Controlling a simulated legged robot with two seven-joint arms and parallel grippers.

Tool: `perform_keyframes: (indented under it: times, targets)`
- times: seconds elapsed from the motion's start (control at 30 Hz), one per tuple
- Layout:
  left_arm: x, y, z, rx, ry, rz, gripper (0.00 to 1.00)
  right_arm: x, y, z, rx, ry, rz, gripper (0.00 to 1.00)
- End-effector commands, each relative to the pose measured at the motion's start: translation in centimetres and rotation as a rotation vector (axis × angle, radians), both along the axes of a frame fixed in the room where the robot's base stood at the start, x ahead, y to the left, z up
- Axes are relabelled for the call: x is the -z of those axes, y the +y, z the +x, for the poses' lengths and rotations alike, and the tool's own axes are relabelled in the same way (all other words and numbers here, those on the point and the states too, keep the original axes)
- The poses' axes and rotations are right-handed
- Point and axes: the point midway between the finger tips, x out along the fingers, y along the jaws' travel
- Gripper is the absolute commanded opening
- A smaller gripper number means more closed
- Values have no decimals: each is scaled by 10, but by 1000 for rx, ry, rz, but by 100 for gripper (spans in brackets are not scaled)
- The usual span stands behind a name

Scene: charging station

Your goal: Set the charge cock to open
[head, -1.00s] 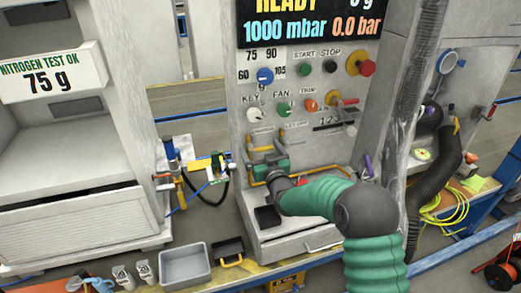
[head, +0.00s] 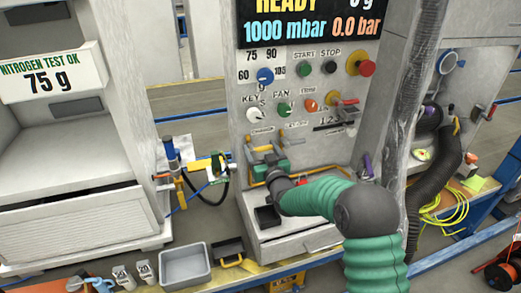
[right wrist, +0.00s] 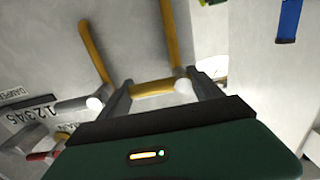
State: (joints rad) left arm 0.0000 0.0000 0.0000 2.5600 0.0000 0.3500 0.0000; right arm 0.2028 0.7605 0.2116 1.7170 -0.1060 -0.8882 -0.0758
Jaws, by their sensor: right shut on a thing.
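The charging panel (head: 320,70) stands in the middle of the head view, with small yellow levers and pipes low on its face. My right gripper (head: 267,157) is at these levers, left of centre on the lower panel. In the right wrist view, a yellow lever handle, the charge cock's as far as I can tell (right wrist: 152,88), lies crosswise between my two fingers, and a white round end shows by the right finger. The gripper (right wrist: 163,92) is shut on this handle. In the head view the gripper's body and arm partly hide the levers. My left gripper is not in view.
Knobs and buttons sit above the levers, with a red knob (head: 366,68) at upper right. A red-handled valve (head: 346,102) is close on the right. A grey tray (head: 186,265) lies at lower left. A thick dark hose (head: 440,175) hangs at right.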

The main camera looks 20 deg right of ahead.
Motion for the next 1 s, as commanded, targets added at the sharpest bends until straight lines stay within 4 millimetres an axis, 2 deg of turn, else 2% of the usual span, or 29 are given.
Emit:
perform_keyframes:
  times: [0.37, 1.0]
  targets:
    - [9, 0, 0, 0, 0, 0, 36, 7, -1, 0, 2, 7, 131, 2]
    - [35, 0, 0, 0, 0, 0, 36, 24, 4, -1, 3, 27, 711, 2]
